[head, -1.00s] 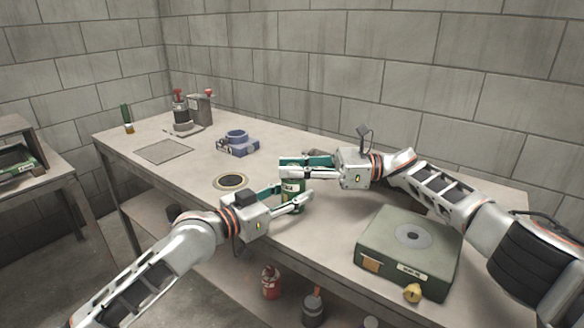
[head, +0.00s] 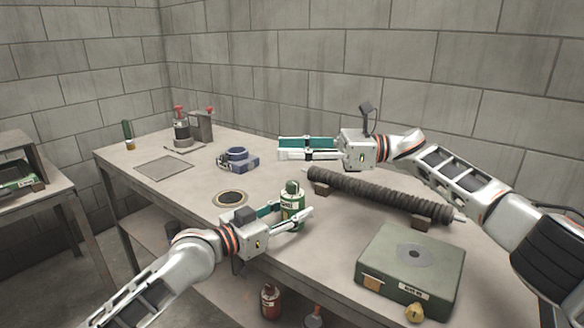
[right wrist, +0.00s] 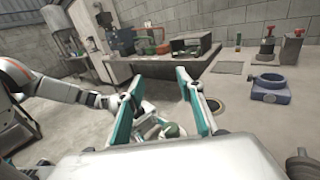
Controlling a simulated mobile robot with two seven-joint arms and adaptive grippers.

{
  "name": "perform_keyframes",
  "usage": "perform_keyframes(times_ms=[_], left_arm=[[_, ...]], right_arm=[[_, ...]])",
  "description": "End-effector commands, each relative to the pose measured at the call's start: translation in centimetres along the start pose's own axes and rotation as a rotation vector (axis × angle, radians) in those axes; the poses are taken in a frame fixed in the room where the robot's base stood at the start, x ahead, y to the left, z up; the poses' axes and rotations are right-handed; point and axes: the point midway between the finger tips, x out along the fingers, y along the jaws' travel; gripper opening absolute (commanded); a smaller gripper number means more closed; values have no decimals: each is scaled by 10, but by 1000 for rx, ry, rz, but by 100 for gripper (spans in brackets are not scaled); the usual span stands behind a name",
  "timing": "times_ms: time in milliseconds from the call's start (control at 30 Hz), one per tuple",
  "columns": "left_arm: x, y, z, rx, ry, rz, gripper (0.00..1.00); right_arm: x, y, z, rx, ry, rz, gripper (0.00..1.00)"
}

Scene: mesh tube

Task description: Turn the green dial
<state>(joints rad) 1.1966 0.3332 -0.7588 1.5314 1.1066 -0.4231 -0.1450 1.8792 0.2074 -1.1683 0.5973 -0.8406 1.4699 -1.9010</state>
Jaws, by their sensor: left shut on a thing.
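A small green canister (head: 292,212) with a white label and a rounded green top (head: 292,187) stands near the table's front edge. I cannot make out a separate dial on it. My left gripper (head: 291,214) is shut on its body, one finger on each side. My right gripper (head: 281,149) is above and behind the canister, its fingers apart and empty. In the right wrist view the green top (right wrist: 172,130) shows low between the spread fingers, apart from them.
A dark ribbed tube (head: 380,192) lies on supports on the table (head: 290,250), right of the canister. A green box (head: 410,258) stands at the front right. A blue ring fixture (head: 238,159) and a dark round inset (head: 230,198) are to the left.

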Motion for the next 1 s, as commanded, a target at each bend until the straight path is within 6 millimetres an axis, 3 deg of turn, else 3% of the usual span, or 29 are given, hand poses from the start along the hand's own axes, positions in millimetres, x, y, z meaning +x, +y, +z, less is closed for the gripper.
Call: perform_keyframes(times_ms=[167, 567, 1000], left_arm=[[0, 0, 1, -1, -1, 0, 13], [0, 0, 1, -1, -1, 0, 13], [0, 0, 1, -1, -1, 0, 13]], right_arm=[[0, 0, 10, 1, 1, 0, 37], [0, -1, 11, -4, 5, -7, 37], [6, -17, -12, -104, 78, -240, 37]])
